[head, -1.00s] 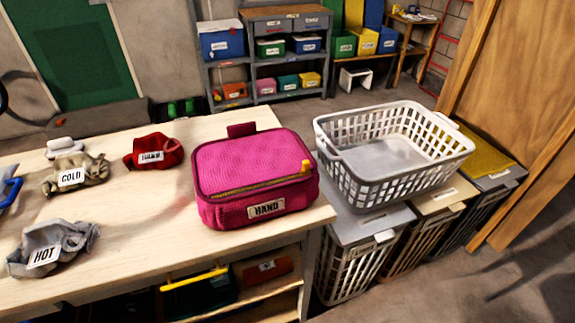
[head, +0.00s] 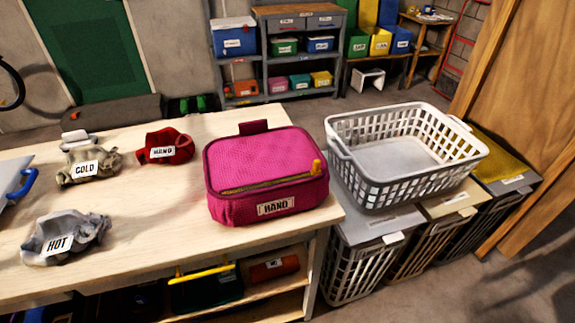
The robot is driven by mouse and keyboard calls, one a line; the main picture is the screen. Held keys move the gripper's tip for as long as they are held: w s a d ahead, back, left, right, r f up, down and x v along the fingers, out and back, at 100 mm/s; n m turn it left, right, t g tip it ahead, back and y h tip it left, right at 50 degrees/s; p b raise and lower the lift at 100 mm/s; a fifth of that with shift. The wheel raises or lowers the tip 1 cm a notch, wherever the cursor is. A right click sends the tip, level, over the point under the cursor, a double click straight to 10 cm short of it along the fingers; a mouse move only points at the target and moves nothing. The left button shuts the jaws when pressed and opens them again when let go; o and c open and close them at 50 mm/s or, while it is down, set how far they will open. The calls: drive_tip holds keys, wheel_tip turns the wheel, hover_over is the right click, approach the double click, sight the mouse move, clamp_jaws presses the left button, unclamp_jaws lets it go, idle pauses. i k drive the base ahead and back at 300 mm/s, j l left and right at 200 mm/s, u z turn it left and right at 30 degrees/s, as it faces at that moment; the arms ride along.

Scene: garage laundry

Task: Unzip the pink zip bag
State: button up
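The pink zip bag (head: 262,165) stands upright on the right end of the wooden table, close to its front edge. A yellow zipper line (head: 262,184) runs along the front edge of its top. The orange-yellow zipper pull (head: 317,167) sits at the right end of that line, and the zip looks closed. A dark pink tab (head: 254,127) sticks up at the back of the bag. A label reading HAND (head: 276,206) is on the front. My gripper is not in view.
A white laundry basket (head: 405,150) rests on hampers just right of the table. Crumpled cloths labelled COLD (head: 88,165), HAND (head: 168,147) and HOT (head: 65,240) lie left of the bag. Bare tabletop (head: 165,190) lies between them and the bag.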

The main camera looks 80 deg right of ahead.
sight(315, 170)
drive_tip(key=k+l+z, duration=0.5)
drive_tip(key=l+z, duration=0.2)
drive_tip(key=l, duration=0.15)
